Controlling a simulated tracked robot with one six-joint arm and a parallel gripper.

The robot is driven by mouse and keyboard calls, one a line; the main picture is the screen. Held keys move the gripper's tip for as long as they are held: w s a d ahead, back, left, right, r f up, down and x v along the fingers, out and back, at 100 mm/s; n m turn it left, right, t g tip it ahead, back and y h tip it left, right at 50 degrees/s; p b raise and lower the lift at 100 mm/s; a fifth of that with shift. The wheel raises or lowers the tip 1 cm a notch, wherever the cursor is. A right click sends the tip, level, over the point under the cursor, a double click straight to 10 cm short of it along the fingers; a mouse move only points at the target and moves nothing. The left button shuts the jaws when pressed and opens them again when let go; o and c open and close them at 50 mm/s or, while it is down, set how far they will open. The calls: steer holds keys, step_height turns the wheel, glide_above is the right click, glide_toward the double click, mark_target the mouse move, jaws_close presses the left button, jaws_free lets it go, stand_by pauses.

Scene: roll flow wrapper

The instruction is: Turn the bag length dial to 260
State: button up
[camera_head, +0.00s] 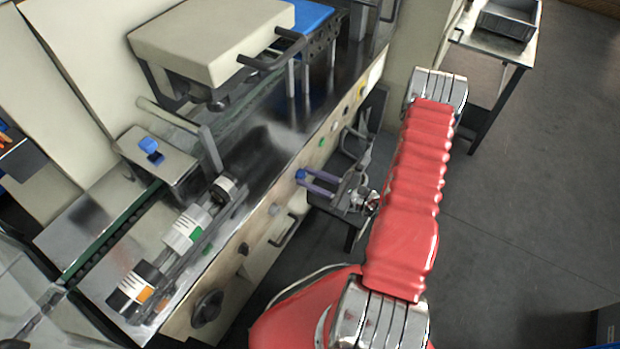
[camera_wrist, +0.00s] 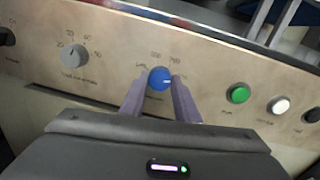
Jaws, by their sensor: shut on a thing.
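The bag length dial is a round blue knob (camera_wrist: 159,78) on the beige front panel (camera_wrist: 215,62), in the middle of the wrist view. A pale mark shows on its right side. Small printed numbers arc above it, too blurred to read surely. My gripper (camera_wrist: 160,84) has one purple-grey finger on each side of the knob and is shut on it. In the head view the blue knob (camera_head: 300,174) shows at the tips of my gripper's fingers (camera_head: 308,178), on the machine's front edge. The fingers hide part of the scale.
A grey knob (camera_wrist: 74,56) with its own scale is left of the dial. A green button (camera_wrist: 238,93) and a white button (camera_wrist: 279,105) are to its right. A bar handle (camera_head: 284,233) sticks out from the machine's front. Open floor (camera_head: 530,200) lies to the right.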

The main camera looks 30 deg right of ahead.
steer(key=shift+n, duration=0.4)
steer(key=n, duration=0.8)
steer(key=shift+s+a+n+h, duration=0.1)
steer(key=shift+a+n+h, duration=0.05)
steer(key=shift+n+h, duration=0.2)
steer(key=o, duration=1)
steer(key=shift+o, duration=0.2)
steer(key=shift+s, duration=0.1)
steer(key=v, duration=1.3)
steer(key=shift+s+d, duration=0.2)
steer(key=shift+d, duration=0.1)
steer(key=shift+r, duration=0.1)
